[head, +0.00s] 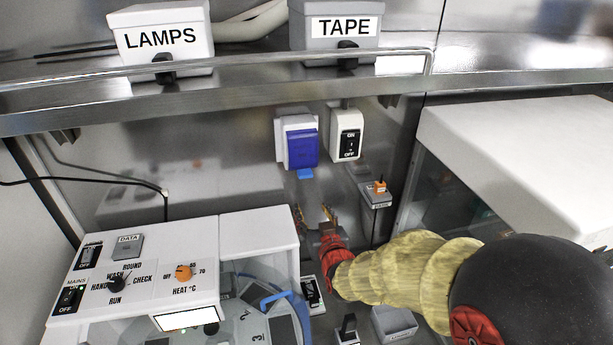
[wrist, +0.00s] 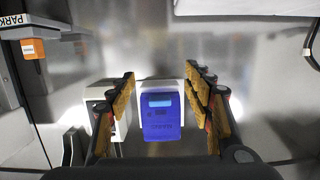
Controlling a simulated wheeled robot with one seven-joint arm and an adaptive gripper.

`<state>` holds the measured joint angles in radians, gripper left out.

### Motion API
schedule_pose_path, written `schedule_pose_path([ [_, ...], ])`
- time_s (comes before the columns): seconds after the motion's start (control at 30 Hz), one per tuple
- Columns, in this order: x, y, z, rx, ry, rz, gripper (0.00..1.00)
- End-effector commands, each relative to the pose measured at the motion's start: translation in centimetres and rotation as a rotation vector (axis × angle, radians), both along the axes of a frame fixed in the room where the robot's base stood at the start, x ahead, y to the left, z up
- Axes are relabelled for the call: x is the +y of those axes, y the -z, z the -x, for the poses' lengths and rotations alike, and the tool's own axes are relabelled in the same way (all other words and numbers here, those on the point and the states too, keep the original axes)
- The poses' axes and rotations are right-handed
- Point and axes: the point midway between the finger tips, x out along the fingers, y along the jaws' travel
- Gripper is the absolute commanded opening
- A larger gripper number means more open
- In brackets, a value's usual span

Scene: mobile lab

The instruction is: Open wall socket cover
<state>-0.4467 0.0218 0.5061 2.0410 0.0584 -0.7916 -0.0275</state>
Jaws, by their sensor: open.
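The wall socket has a blue cover (head: 302,149) on a white housing (head: 282,127), mounted on the metal back wall. The cover looks shut over the socket, with a light blue tab at its lower edge. In the wrist view the blue cover (wrist: 161,118) shows between my fingers, farther off, with the light blue tab toward the top. My gripper (head: 315,217) is below the socket in the head view, its fingers pointing up toward the wall. In the wrist view my gripper (wrist: 163,90) is open and empty, and I see no contact with the cover.
A white ON/OFF switch (head: 346,134) sits just right of the socket. A small PARK panel with an orange piece (head: 379,187) is lower right. A metal shelf (head: 240,84) with LAMPS and TAPE boxes runs above. A white machine (head: 135,275) stands lower left.

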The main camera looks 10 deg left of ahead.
Motion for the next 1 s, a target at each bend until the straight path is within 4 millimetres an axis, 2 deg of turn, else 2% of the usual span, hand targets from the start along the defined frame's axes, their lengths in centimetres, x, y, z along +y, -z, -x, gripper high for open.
schedule_pose_path([
  [0.03, 0.1, -1.8, -0.4, -0.059, 0.003, -0.025, 0.52],
  [0.1, 0.1, -3.7, -0.7, -0.122, 0.006, -0.050, 0.52],
  [0.23, 0.1, -5.5, -0.8, -0.185, 0.009, -0.074, 0.52],
  [0.37, 0.3, -5.8, -1.5, -0.195, 0.010, -0.076, 0.52],
  [0.8, 2.5, -5.9, -6.7, -0.194, 0.010, -0.076, 0.52],
  [1.0, 2.9, -5.8, -7.8, -0.193, 0.010, -0.076, 0.52],
])
